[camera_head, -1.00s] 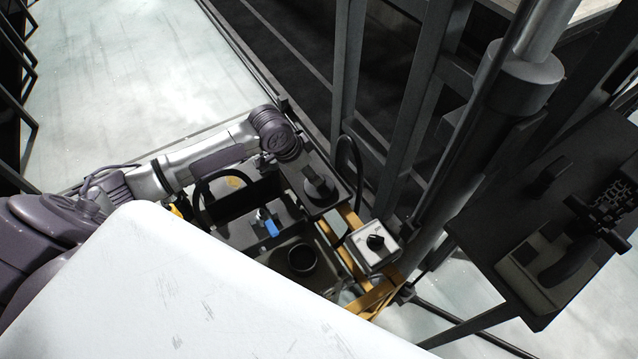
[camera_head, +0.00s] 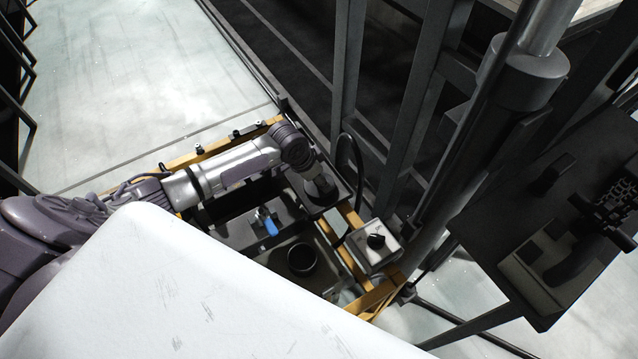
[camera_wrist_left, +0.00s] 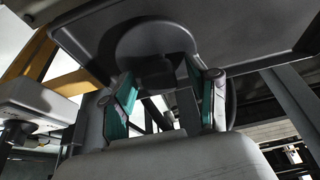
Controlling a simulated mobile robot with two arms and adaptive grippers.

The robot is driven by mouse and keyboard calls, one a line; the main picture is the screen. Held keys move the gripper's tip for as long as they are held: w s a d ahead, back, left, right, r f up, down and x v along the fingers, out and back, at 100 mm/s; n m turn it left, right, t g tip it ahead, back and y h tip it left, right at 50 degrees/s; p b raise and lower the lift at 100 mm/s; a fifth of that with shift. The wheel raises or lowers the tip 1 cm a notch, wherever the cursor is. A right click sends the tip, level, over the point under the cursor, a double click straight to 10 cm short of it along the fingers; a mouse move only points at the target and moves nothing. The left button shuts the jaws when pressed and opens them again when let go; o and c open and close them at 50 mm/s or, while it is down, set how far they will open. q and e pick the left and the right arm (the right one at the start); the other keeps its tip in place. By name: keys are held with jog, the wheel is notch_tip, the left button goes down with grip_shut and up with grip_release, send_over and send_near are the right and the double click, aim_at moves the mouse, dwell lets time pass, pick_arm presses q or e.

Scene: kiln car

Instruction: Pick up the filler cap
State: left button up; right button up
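The filler cap, a dark round disc with an upright block-shaped grip, sits on a small dark tray (camera_head: 343,191). In the head view the cap (camera_head: 319,190) is partly covered by my left wrist, which is right above it. In the left wrist view the cap (camera_wrist_left: 155,38) is straight ahead, its grip pointing toward the camera. My left gripper (camera_wrist_left: 160,82) is open, its two teal-padded fingers on either side of the grip. I see a gap on each side, but cannot tell how deep the fingers reach. My right gripper is not in view.
A dark open-topped round neck (camera_head: 302,259) stands below the tray. A blue-handled valve (camera_head: 270,226) is beside it. A white switch box (camera_head: 374,244) with a black knob sits right on the yellow frame (camera_head: 375,298). Dark uprights (camera_head: 405,110) rise close behind.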

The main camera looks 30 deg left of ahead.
pick_arm(q)
grip_shut()
jog(key=shift+r, duration=0.15)
